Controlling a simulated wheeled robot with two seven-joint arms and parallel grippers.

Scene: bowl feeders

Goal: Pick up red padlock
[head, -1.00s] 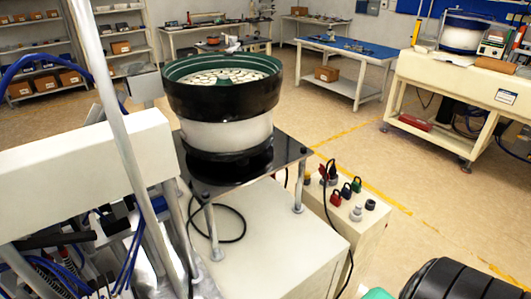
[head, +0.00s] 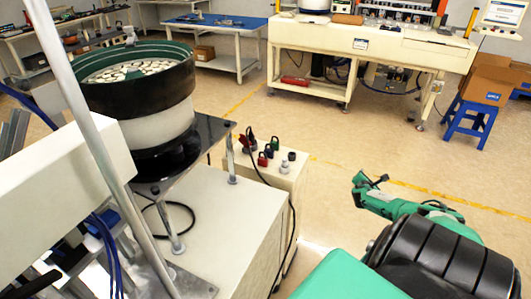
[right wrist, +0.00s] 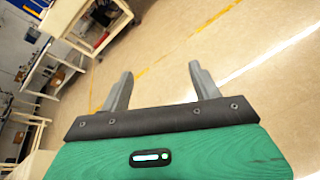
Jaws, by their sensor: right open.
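The red padlock (head: 262,159) sits on top of the pale control box (head: 281,171), beside a blue padlock (head: 268,150) and a green padlock (head: 275,143). It is small in the head view and does not show in the right wrist view. My right gripper (head: 371,181) is to the right of the box, over open floor and well apart from the padlock. In the right wrist view its two fingers (right wrist: 160,80) are spread with nothing between them. My left gripper is not in view.
A bowl feeder (head: 140,95) stands on a dark plate left of the box. A black cable hangs by the box's front. Grey and dark knobs (head: 292,156) are beside the padlocks. The floor right of the box is clear up to the workbench (head: 370,40).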

